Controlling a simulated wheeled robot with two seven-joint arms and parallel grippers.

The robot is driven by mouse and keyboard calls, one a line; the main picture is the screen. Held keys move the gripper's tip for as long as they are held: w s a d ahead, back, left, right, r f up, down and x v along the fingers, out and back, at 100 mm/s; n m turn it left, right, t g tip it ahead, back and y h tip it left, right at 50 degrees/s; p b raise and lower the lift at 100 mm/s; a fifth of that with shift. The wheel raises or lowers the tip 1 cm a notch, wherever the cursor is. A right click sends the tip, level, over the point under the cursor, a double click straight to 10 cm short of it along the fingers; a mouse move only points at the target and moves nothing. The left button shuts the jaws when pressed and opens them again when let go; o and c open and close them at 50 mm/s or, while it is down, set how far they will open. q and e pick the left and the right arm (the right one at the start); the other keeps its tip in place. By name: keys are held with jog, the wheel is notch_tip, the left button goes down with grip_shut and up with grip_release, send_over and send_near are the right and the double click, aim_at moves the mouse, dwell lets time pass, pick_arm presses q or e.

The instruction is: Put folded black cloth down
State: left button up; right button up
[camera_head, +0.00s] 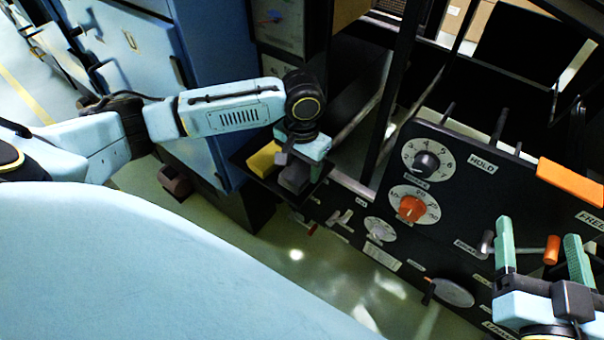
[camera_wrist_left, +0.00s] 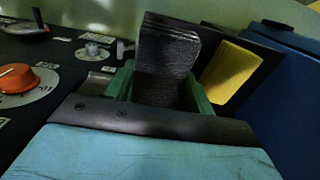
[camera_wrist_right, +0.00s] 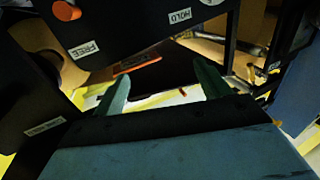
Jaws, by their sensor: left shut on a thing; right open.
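The folded black cloth (camera_wrist_left: 168,62) stands up between the green fingers of my left gripper (camera_wrist_left: 160,92) in the left wrist view. In the head view the cloth (camera_head: 296,178) shows dark grey below my left gripper (camera_head: 298,160), over a small black tray or shelf (camera_head: 240,160) at the left end of the black control panel. I cannot tell whether the cloth touches the tray. My right gripper (camera_head: 545,250) is open and empty in front of the panel's right part. Its green fingers (camera_wrist_right: 165,90) are wide apart in the right wrist view.
A yellow block or cloth (camera_head: 264,158) lies on the tray beside the black cloth. The black panel (camera_head: 455,215) carries dials, an orange knob (camera_head: 411,208), levers and an orange bar (camera_head: 570,181). Blue cabinets (camera_head: 215,90) stand left of the tray.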

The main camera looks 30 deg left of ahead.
aim_at(302, 167)
pick_arm(q)
notch_tip(302, 167, down, 3)
jog(key=shift+b, duration=0.8)
jog(key=shift+f, duration=0.15)
pick_arm(e)
notch_tip(302, 167, up, 7)
jog(key=s+t+y, duration=0.1)
jog(key=t, duration=0.3)
jog(key=shift+s+a+t+y, duration=0.3)
jog(key=shift+s+a+t, duration=0.05)
jog(key=shift+t, duration=0.05)
jog(key=shift+f, duration=0.1)
pick_arm(q)
jog(key=shift+f, duration=0.15)
jog(key=o, duration=1)
pick_arm(e)
jog(key=shift+w+f, duration=0.15)
jog(key=shift+f, duration=0.1)
